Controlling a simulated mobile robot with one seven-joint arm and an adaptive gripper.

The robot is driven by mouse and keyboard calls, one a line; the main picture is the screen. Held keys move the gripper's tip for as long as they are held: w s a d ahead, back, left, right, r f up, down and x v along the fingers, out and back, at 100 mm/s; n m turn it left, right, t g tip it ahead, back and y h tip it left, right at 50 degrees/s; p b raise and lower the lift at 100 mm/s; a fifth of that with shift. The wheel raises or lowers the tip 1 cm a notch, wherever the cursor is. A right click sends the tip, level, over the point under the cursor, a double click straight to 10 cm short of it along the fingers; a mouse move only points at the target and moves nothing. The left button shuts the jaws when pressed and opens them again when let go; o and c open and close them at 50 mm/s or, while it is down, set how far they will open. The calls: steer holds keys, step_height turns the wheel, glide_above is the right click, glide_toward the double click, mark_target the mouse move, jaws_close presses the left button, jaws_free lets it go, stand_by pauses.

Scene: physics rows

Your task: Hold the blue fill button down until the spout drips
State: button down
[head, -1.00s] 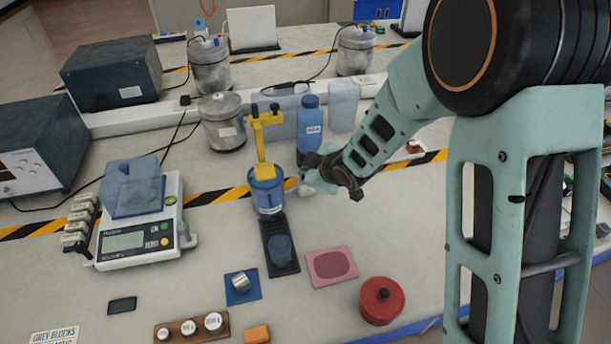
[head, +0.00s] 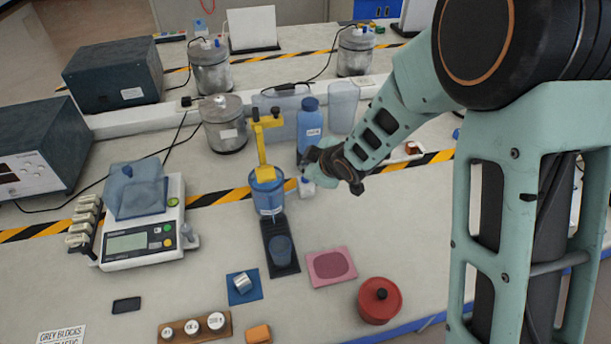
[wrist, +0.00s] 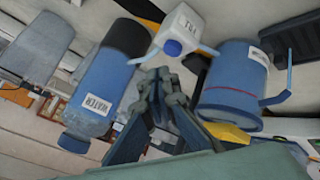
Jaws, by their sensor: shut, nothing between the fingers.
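My gripper (head: 308,164) is shut and empty, just above the box. In the wrist view its fingertips (wrist: 160,74) appear close to the button with a small gap; I cannot tell depth. A thin blue spout (wrist: 275,98) shows on the tank; no drip is visible. A blue cup (head: 280,250) sits on a black tray (head: 292,268) in front.
The blue water bottle (head: 311,125) stands right behind my gripper. A pink mat (head: 318,278) and red pot (head: 380,300) lie in front right. Bench between mats is bare.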

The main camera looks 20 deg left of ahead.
step_height(320, 180, up, 4)
steer(key=p, duration=0.2)
steer(key=shift+r+p, duration=0.15)
steer(key=shift+p, duration=0.25)
